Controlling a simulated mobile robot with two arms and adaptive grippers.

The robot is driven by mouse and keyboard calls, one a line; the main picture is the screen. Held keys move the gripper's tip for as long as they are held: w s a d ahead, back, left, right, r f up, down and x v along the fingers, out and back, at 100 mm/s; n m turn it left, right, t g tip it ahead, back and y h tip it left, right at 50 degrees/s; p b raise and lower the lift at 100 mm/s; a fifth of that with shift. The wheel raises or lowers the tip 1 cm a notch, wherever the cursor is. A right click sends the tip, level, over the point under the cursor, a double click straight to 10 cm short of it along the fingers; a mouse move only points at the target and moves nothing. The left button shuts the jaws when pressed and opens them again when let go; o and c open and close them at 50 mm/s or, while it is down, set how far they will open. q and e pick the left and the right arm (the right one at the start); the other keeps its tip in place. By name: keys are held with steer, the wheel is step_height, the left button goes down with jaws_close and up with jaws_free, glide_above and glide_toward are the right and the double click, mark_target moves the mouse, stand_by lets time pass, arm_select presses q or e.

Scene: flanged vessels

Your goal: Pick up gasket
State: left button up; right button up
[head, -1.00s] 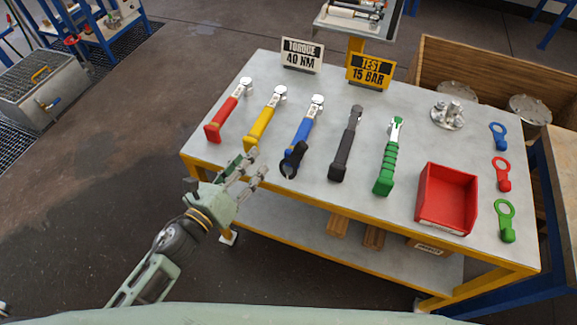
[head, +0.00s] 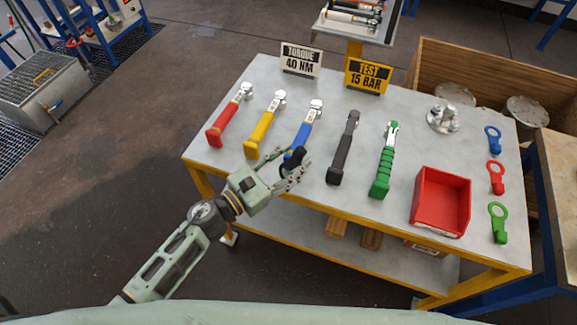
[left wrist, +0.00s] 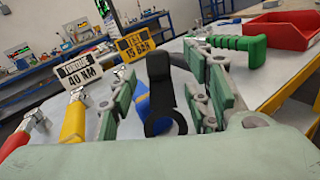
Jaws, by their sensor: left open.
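A black gasket (head: 299,154), a ring with a thick tab, lies at the table's near edge, by the handle of the blue wrench (head: 307,128). My left gripper (head: 291,170) is open at it and partly covers it in the head view. In the left wrist view the black gasket (left wrist: 160,82) stands between the two spread fingers of the gripper (left wrist: 160,98), with its ring toward the palm. I cannot tell whether a finger touches it. Blue (head: 493,138), red (head: 496,177) and green (head: 498,222) gaskets lie along the table's right side. My right gripper is not in view.
On the grey table (head: 345,213) lie red (head: 229,118), yellow (head: 264,125), dark grey (head: 343,150) and green (head: 384,165) wrenches. A red bin (head: 441,202) stands at the right front. Two signs (head: 301,61) stand at the back. A flanged metal part (head: 443,119) is at the back right.

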arm_select(q)
steer(key=shift+c, duration=0.2)
jaws_close()
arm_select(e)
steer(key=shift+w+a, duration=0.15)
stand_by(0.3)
arm_select(q)
steer(key=shift+w+r, duration=0.1)
steer(key=shift+r, duration=0.45)
steer(key=s+r+p, duration=0.2)
steer(key=s+r, duration=0.8)
steer(key=s, duration=0.1)
steer(key=shift+s+d, duration=0.25)
steer(key=shift+s, duration=0.15)
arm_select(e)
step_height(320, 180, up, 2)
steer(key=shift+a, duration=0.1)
